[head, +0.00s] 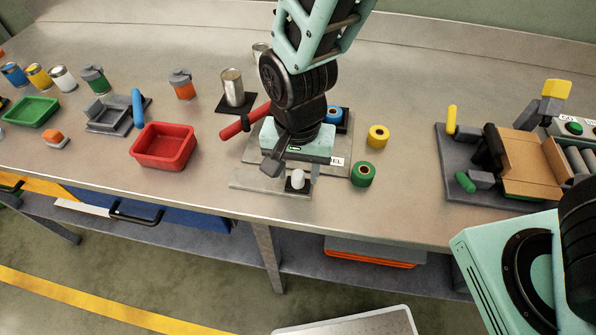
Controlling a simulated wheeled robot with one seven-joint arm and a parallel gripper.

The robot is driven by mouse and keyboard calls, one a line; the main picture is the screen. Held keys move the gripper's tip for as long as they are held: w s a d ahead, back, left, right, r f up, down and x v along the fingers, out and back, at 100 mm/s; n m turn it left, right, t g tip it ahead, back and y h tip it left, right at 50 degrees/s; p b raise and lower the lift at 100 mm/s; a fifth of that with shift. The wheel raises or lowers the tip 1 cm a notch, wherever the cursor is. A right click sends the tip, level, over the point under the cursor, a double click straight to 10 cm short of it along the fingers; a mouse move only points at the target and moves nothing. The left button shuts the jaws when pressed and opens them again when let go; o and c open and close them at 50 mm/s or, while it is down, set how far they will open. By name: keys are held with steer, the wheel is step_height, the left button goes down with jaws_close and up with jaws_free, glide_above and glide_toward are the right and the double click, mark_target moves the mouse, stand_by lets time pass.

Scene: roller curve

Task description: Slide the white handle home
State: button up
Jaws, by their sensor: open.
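The white handle (298,178) is a small rounded knob on a dark block. It stands on a grey metal plate (255,181) at the bench's front edge. My gripper (291,170) reaches down from above, just behind the handle in the picture. Its fingers are apart, one to the left of the handle and one near its right. I cannot tell whether they are level with the handle or touching it. My gripper and wrist hide much of the fixture behind, including part of its printed label (337,161).
A red bar (243,122) sticks out left of my wrist. Green (363,174) and yellow (378,136) rolls stand to the right. A red bin (164,146) is at left, and a station with a cardboard box (531,162) at right. Bare bench lies between the rolls and that station.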

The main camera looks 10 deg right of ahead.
steer(key=shift+f, duration=0.75)
jaws_close()
steer(key=w+a+p, duration=0.1)
steer(key=a, duration=0.2)
steer(key=w+a+p, duration=0.1)
steer(key=a+p, duration=0.1)
steer(key=a, duration=0.2)
steer(key=w+a+p, duration=0.1)
steer(key=w+a, duration=0.1)
steer(key=a, duration=0.1)
steer(key=shift+a+r, duration=0.15)
steer(key=shift+a, duration=0.25)
jaws_free()
steer(key=shift+a, duration=0.1)
